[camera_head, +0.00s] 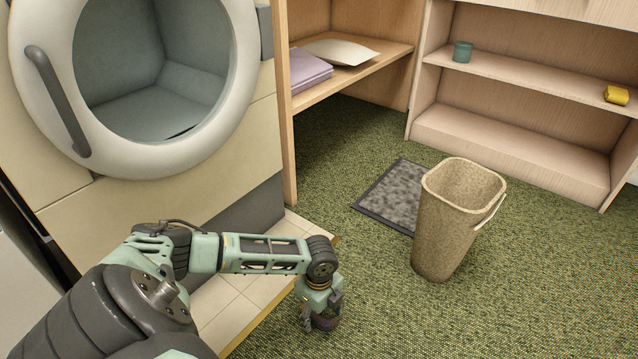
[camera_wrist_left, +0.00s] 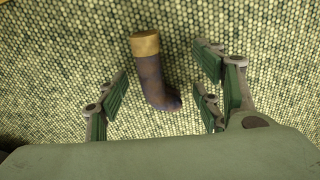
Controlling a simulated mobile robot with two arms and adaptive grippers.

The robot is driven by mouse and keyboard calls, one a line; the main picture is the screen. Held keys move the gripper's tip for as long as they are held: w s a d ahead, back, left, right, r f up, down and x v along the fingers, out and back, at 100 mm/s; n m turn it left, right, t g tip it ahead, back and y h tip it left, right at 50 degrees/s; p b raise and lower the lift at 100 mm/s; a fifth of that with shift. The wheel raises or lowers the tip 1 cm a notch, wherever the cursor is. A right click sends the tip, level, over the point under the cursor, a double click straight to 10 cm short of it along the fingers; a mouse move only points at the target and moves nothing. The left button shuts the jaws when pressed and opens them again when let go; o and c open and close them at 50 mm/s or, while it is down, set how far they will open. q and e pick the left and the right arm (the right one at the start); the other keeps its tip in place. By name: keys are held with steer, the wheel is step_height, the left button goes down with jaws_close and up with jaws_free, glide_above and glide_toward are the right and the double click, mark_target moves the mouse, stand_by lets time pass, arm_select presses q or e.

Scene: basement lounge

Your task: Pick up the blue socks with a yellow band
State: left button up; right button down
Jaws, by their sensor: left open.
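A dark bluish-purple sock with a yellow band (camera_wrist_left: 152,80) lies on the green carpet in the left wrist view. Its banded end points up in the picture and its toe points to the lower right. My left gripper (camera_wrist_left: 160,95) is open, with its fingers on either side of the sock and apart from it. In the head view my left gripper (camera_head: 318,318) points down close to the carpet, just off the edge of the tiled strip. A dark shape beneath it there is largely hidden by the gripper. My right gripper is not in view.
A tan wastebasket (camera_head: 445,235) stands on the carpet to the right, beside a grey mat (camera_head: 390,192). A front-loading machine (camera_head: 235,75) with an open round opening is at the left. Wooden shelves (camera_head: 510,140) line the back. The carpet at front right is clear.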

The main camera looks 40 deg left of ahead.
arm_select(q)
steer(key=shift+f, duration=0.35)
steer(key=c, duration=1.3)
steer(key=shift+o, duration=0.2)
steer(key=shift+r, duration=0.1)
